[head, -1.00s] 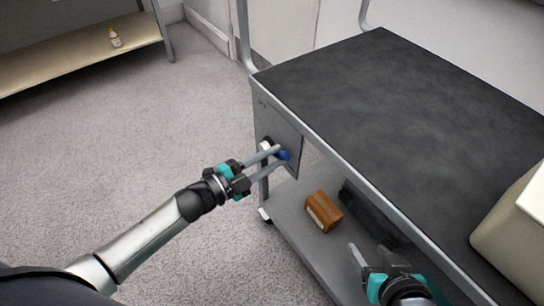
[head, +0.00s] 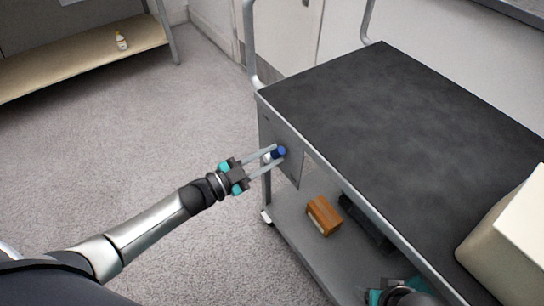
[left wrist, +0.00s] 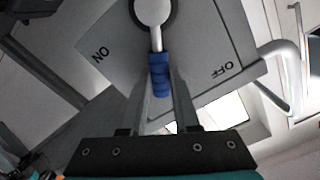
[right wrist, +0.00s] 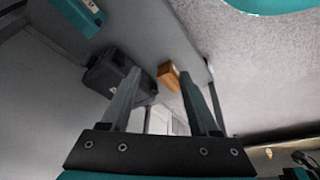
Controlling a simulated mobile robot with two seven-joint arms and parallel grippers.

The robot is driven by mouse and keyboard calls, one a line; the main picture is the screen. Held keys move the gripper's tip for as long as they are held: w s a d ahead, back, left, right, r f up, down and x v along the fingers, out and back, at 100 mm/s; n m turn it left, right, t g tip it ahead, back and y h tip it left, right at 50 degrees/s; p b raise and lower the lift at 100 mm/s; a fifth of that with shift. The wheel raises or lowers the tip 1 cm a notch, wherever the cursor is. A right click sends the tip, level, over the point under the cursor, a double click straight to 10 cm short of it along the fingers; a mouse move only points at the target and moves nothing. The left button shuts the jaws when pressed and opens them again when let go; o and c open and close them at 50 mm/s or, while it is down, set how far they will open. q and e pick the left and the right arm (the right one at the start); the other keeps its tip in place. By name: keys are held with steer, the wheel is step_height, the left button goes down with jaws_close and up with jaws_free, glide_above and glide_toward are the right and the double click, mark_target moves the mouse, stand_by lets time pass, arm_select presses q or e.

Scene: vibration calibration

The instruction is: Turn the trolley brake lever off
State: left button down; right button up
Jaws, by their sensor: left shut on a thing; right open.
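The brake lever has a blue grip (head: 279,152) and stands out from a grey plate (head: 290,150) on the trolley's end. In the left wrist view the blue grip (left wrist: 160,75) hangs from a pale round pivot (left wrist: 152,10). It points between the ON mark (left wrist: 100,53) at left and the OFF mark (left wrist: 222,69) at right. My left gripper (head: 274,158) is shut on the blue grip, one finger on each side. My right gripper (right wrist: 160,85) is open and empty; in the head view only part of it shows at the bottom edge.
The trolley has a dark top (head: 400,110) with a pale box (head: 510,235) at right. Its lower shelf (head: 300,245) carries an orange-brown box (head: 323,215) and a dark case (head: 366,222). A side shelf (head: 80,60) with a small bottle (head: 121,41) stands far left. The floor between is clear.

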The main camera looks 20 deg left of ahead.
mark_target(274, 137)
arm_select(q)
steer(key=a+n, duration=0.1)
steer(key=w+r+n+p, duration=0.1)
steer(key=n, duration=0.1)
steer(key=shift+w+a, duration=0.2)
steer(key=shift+a, duration=0.2)
steer(key=shift+w+a+n, duration=0.3)
steer(key=shift+a+n, duration=0.05)
steer(key=shift+n, duration=0.45)
steer(key=shift+w+a+n, duration=0.25)
steer(key=shift+a+n, duration=0.1)
steer(key=shift+n, duration=0.45)
arm_select(e)
steer(key=shift+s+f+g, duration=0.15)
steer(key=shift+s+f, duration=0.1)
steer(key=shift+f, duration=0.65)
steer(key=shift+s+f+g, duration=0.15)
steer(key=shift+s+f, duration=0.1)
steer(key=shift+f, duration=0.6)
arm_select(q)
steer(key=c, duration=0.6)
jaws_free()
steer(key=shift+c, duration=0.2)
